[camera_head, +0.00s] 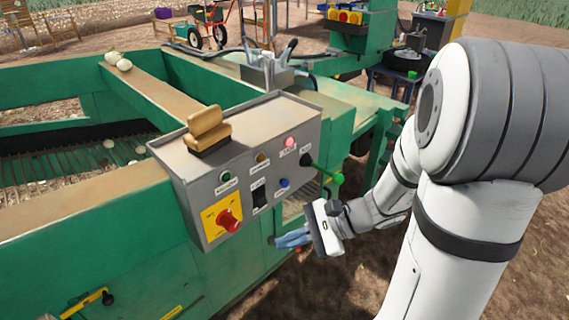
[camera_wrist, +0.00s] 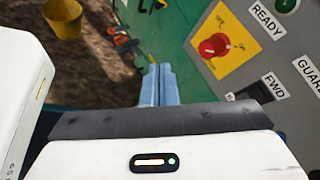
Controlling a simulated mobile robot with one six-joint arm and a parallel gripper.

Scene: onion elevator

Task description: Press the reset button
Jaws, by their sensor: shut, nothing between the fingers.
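The grey control box (camera_head: 240,165) stands on the green machine, its sloped face towards me. A blue round button (camera_head: 284,183) sits low on its right half; its label is too small to read. Beside it is a black switch (camera_head: 259,197), labelled FWD in the wrist view (camera_wrist: 255,95). A red rotary switch (camera_head: 229,220) on a yellow plate is at lower left, also large in the wrist view (camera_wrist: 214,46). My gripper (camera_head: 278,241) has its blue fingers together, empty, below the box's lower edge and apart from the buttons. The fingers show mid-frame in the wrist view (camera_wrist: 158,70).
A green lamp (camera_head: 225,175), an orange one (camera_head: 261,158) and a lit pink one (camera_head: 289,142) line the panel's upper row. A green-knobbed lever (camera_head: 337,178) sticks out at its right, close above my gripper. A yellow bucket (camera_wrist: 63,18) stands on the ground.

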